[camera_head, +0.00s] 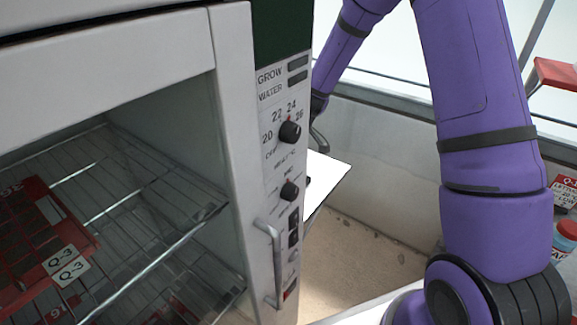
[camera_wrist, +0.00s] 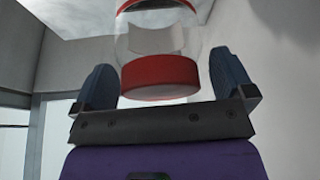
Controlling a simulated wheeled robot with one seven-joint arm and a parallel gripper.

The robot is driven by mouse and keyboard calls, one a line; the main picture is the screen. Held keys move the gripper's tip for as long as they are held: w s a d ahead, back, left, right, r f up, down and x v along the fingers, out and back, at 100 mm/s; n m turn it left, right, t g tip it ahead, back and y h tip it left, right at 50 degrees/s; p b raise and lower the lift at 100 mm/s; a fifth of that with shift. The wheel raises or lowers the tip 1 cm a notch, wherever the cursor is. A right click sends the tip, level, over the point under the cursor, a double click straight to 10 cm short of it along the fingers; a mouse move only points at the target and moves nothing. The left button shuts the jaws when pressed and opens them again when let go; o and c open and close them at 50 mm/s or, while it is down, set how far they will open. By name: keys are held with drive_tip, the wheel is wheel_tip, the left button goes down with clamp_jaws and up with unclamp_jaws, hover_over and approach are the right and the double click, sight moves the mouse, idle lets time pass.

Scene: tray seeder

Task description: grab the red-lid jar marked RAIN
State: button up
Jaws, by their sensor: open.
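In the wrist view a clear jar (camera_wrist: 193,45) with a pale blank-looking label area and a red lid (camera_wrist: 160,78) sits between the two dark blue fingers of my gripper (camera_wrist: 163,62). Another red part shows at the jar's far end, cut by the top edge. The fingers are apart, with gaps visible beside the lid. No RAIN marking is readable. In the head view a red-capped jar (camera_head: 565,240) is partly seen at the right edge, behind my purple arm; its label is cut off.
A white cabinet (camera_head: 231,130) with knobs and a handle (camera_head: 270,262) fills the left. Its open bay holds wire racks (camera_head: 150,190) and a red tray (camera_head: 22,195) labelled Q-3. A red stool-like thing (camera_head: 556,78) stands at the upper right. A pale floor strip lies between.

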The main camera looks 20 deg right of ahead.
drive_tip(key=shift+f, duration=0.1)
drive_tip(key=c, duration=1)
drive_tip(key=shift+c, duration=0.7)
drive_tip(key=shift+w, duration=0.1)
